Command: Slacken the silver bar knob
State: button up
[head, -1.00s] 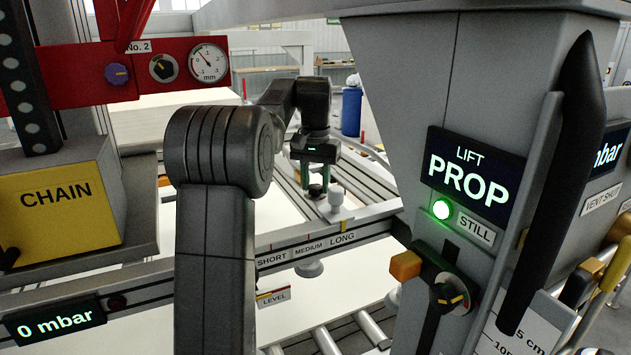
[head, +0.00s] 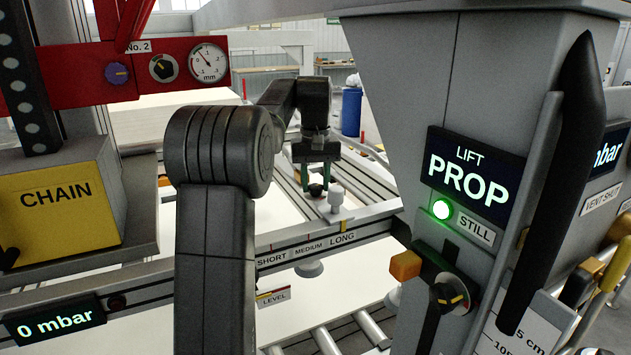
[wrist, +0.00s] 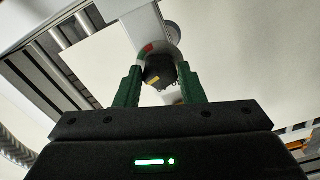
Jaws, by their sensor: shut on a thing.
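My gripper (head: 316,178) points down beyond the labelled rail in the head view. In the wrist view its two green fingers (wrist: 160,88) are shut on a dark knob (wrist: 159,70) with a small yellow mark. The knob sits at the end of a silver bar (wrist: 135,25), with a red mark beside it. In the head view the knob (head: 315,190) is a small dark shape low between the fingers, partly hidden by them.
The rail (head: 290,250) in front reads SHORT, MEDIUM, LONG. A grey column with a LIFT PROP display (head: 468,175) and a lit green lamp stands close at right. A red gauge panel (head: 130,75) is at upper left.

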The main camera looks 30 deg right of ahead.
aim_at(316, 186)
jog(key=o, duration=1)
jog(key=shift+r, duration=3.75)
jog(key=shift+f, duration=0.1)
notch_tip(316, 186, down, 7)
jog(key=shift+f, duration=0.15)
jog(key=shift+m, duration=0.3)
